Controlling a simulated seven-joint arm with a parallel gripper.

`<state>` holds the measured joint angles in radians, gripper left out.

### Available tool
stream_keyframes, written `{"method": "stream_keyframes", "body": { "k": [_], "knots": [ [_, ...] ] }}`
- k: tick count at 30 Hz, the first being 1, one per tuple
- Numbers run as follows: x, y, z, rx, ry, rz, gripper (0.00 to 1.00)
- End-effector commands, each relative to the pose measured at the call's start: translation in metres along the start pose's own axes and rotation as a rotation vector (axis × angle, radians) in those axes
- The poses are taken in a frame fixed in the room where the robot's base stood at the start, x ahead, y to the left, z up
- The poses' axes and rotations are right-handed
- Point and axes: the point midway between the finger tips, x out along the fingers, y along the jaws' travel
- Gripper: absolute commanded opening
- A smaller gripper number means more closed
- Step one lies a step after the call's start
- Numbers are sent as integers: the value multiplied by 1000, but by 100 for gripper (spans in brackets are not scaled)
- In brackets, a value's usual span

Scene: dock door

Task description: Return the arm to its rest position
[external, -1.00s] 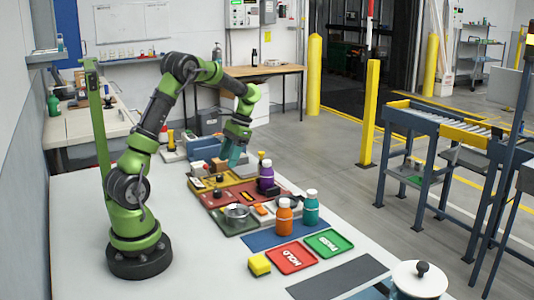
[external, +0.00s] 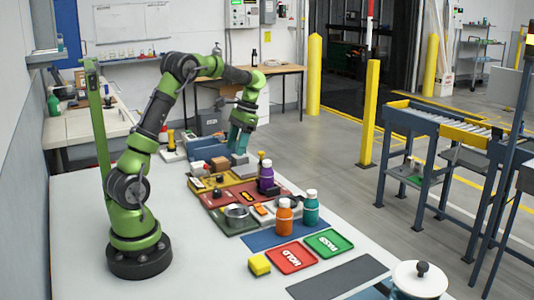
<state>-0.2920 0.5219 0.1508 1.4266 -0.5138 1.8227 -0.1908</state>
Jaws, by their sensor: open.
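My green and black arm stands on the white table and reaches out to the right. My gripper (external: 238,143) hangs fingers down above the far end of the row of trays, with its teal fingers apart. I see nothing held between them. A small grey-teal block (external: 239,159) shows just below the fingers; I cannot tell whether they touch it.
A purple bottle (external: 266,177), an orange bottle (external: 284,215) and a teal bottle (external: 311,207) stand nearby. The red HOLD tray (external: 291,257), green PASS tray (external: 329,243) and yellow sponge (external: 260,265) lie nearer. The table left of the trays is clear.

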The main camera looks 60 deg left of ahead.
Motion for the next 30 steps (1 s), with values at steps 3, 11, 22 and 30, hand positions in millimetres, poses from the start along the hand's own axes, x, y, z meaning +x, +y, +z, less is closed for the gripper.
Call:
{"method": "stream_keyframes", "body": {
  "k": [3,11,22,30],
  "knots": [
    [-3,17,13,3,98,-27,56],
    [-18,64,56,75,366,-129,56],
    [-20,127,134,269,787,-292,56],
    [-26,143,161,330,919,-335,56]
  ]
}}
